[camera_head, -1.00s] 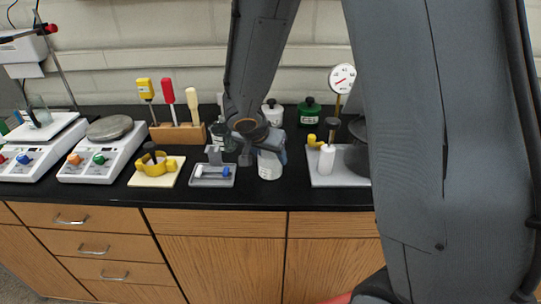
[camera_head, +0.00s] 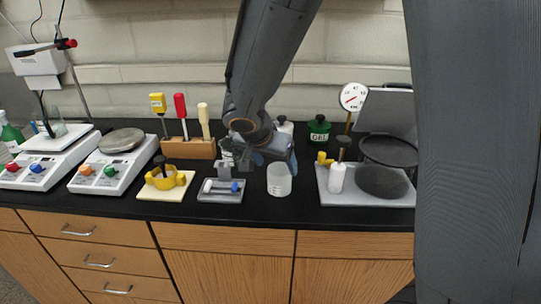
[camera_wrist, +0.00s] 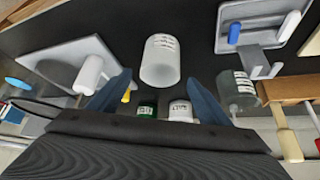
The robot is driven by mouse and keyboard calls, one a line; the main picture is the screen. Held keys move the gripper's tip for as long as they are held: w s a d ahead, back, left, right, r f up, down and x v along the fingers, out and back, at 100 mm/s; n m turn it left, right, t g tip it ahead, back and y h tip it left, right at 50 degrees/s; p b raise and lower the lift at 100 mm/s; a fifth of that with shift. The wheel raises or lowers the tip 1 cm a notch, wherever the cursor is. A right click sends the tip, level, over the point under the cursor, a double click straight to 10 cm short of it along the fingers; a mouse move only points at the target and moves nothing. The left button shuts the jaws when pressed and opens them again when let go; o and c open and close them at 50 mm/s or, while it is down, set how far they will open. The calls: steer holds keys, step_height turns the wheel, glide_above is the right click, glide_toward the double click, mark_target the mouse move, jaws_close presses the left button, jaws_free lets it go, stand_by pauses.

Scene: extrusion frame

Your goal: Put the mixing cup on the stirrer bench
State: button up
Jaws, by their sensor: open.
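The mixing cup (camera_head: 279,182) is a translucent white cup with dark print, standing upright on the black counter near its front. It also shows in the wrist view (camera_wrist: 160,60), lined up with the gap between my blue fingers. My gripper (camera_head: 271,158) is open and empty at the cup's upper rear; I cannot tell whether it touches the cup. It also shows in the wrist view (camera_wrist: 158,88). Two white units with coloured knobs stand at the left: one with a round grey plate (camera_head: 121,140), one with a beaker on top (camera_head: 45,152). I cannot tell which is the stirrer bench.
A grey tray (camera_head: 222,197) with a blue-tipped part lies left of the cup. A yellow clamp (camera_head: 166,178) and a wooden tool rack (camera_head: 188,149) stand further left. A grey plate with a white bottle (camera_head: 337,178) is at the right. Lidded jars stand behind.

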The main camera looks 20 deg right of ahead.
steer(key=b+v, duration=0.1)
steer(key=v, duration=0.5)
steer(key=s+d+f+n+g+y, duration=0.3)
steer(key=s+f+n, duration=0.5)
steer(key=s, duration=0.4)
steer(key=shift+s+d+f+y, duration=0.2)
steer(key=shift+d+f+y, duration=0.45)
steer(key=shift+f, duration=0.2)
